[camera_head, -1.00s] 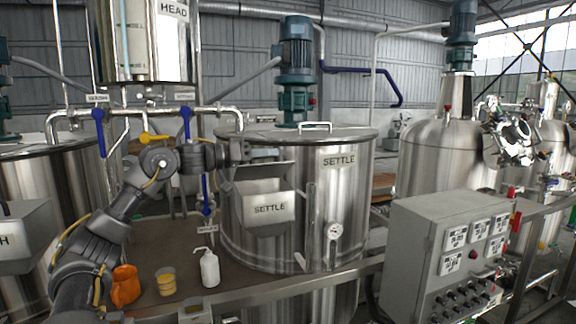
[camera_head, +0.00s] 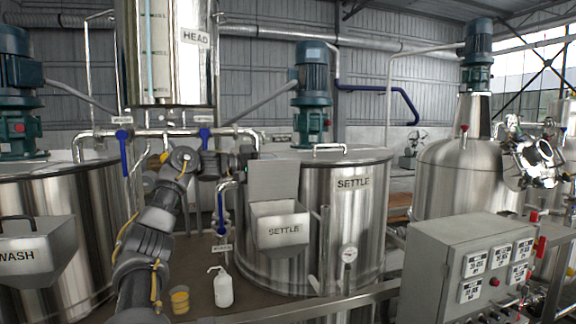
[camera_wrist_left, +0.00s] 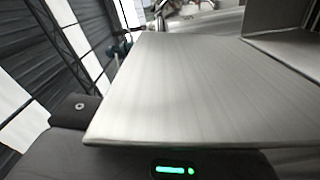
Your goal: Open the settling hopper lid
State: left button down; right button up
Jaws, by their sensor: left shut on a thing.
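The settling hopper (camera_head: 283,232) is a grey steel box labelled SETTLE on the front of the SETTLE tank (camera_head: 355,215). Its lid (camera_head: 273,182) stands up, nearly upright, along the back of the hopper, and the hopper's mouth shows open below it. My left gripper (camera_head: 246,160) is shut on the lid at its upper left edge; the fingertips are partly hidden. In the left wrist view the lid (camera_wrist_left: 190,90) is a broad brushed plate filling the middle, beside the dark gripper body with a green light. My right gripper is not in view.
The WASH hopper (camera_head: 35,250) is at the left. Pipes with blue-handled valves (camera_head: 124,150) run behind my left arm. A white bottle (camera_head: 222,288) and a yellow cup (camera_head: 180,300) stand on the deck. A grey control box (camera_head: 455,265) is at the right.

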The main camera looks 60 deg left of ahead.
pick_arm(q)
jog(key=shift+w+a+n, duration=0.1)
jog(key=shift+a+n, duration=0.2)
jog(key=shift+a, duration=0.05)
dwell(0.3)
jog(key=c, duration=1.5)
grip_release()
jog(key=shift+w+a+f, duration=0.1)
jog(key=shift+f, duration=0.05)
jog(key=shift+s, duration=0.2)
jog(key=b+v, duration=0.4)
jog(key=v, duration=0.6)
jog(key=shift+s+a, duration=0.15)
jog(key=shift+s, duration=0.05)
